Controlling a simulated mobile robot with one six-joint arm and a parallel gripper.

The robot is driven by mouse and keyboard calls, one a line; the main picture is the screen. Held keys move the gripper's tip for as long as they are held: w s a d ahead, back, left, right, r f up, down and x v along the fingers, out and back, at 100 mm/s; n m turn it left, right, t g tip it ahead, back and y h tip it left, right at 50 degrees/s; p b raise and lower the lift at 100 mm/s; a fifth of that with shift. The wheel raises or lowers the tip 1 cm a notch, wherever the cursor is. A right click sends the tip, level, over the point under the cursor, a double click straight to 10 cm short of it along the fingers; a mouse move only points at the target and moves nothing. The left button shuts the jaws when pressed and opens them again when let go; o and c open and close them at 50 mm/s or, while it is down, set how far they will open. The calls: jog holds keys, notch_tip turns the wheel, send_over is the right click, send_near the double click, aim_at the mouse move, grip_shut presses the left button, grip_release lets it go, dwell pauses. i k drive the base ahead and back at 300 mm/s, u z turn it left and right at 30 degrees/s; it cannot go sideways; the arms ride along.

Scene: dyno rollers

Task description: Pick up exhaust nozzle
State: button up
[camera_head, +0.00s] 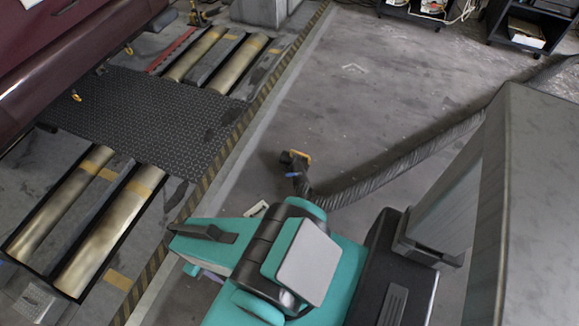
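The exhaust nozzle (294,160) lies on the grey floor near the middle of the view. My teal and black arm fills the bottom middle, nearer the camera than the nozzle. I cannot make out my gripper's fingers. Nothing of mine visibly touches the nozzle.
A striped floor edge (235,135) separates the open floor from metal rollers (110,225) and a dark textured plate (140,115) at left. A dark red car (60,45) stands upper left. A grey cabinet (545,180) stands right. Floor beyond the nozzle is clear.

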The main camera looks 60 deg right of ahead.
aim_at(296, 164)
jog(key=z, duration=0.2)
jog(key=i, duration=1.05)
jog(key=z, duration=0.4)
